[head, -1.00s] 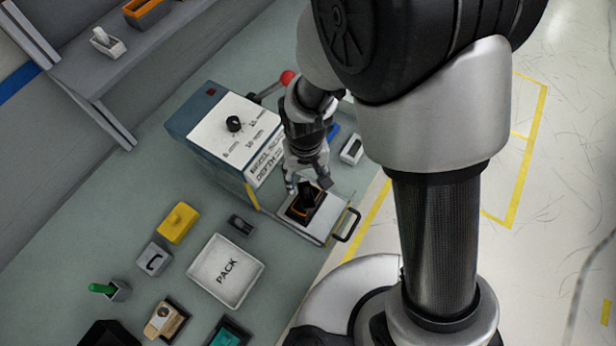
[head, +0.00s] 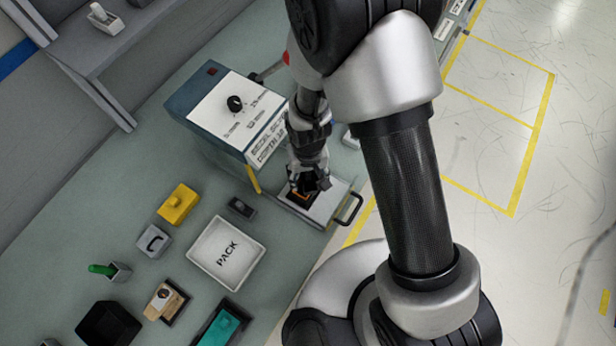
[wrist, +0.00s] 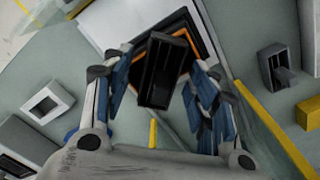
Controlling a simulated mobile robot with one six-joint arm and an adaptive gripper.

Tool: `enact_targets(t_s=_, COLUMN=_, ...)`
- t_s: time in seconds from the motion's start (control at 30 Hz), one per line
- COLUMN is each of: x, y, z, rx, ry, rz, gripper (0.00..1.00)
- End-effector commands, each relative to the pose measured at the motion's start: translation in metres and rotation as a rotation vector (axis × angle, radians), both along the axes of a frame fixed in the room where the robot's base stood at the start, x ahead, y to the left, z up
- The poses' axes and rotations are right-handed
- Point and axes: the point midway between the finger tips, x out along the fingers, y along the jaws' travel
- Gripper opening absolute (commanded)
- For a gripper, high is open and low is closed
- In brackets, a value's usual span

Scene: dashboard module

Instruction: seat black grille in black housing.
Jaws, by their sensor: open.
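My gripper (head: 309,184) is over the pulled-out tray at the front of the press machine. In the wrist view my gripper (wrist: 162,80) is open, with one finger on each side of a black slotted piece that looks like the black grille (wrist: 160,72). Gaps show between it and the fingers. Behind it is a square black frame with an orange edge, which looks like the black housing (wrist: 199,34), on the pale tray. The orange edge of the housing (head: 299,197) shows in the head view, partly covered by my gripper. How deep the grille sits cannot be told.
The press machine (head: 222,113) stands close to the left of my gripper. The tray (head: 328,203) has a black handle (head: 349,209). A white PACK tray (head: 226,252), a yellow block (head: 178,204) and a small dark block (head: 241,208) are nearby on the bench.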

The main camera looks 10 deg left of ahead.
Motion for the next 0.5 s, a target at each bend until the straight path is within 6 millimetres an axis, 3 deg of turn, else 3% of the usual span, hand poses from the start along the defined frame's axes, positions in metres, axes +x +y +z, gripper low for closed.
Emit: enact_targets(t_s=0.5, x=-0.0001, y=-0.0002, z=0.0004, rx=0.000, ry=0.001, rz=0.000, gripper=0.20)
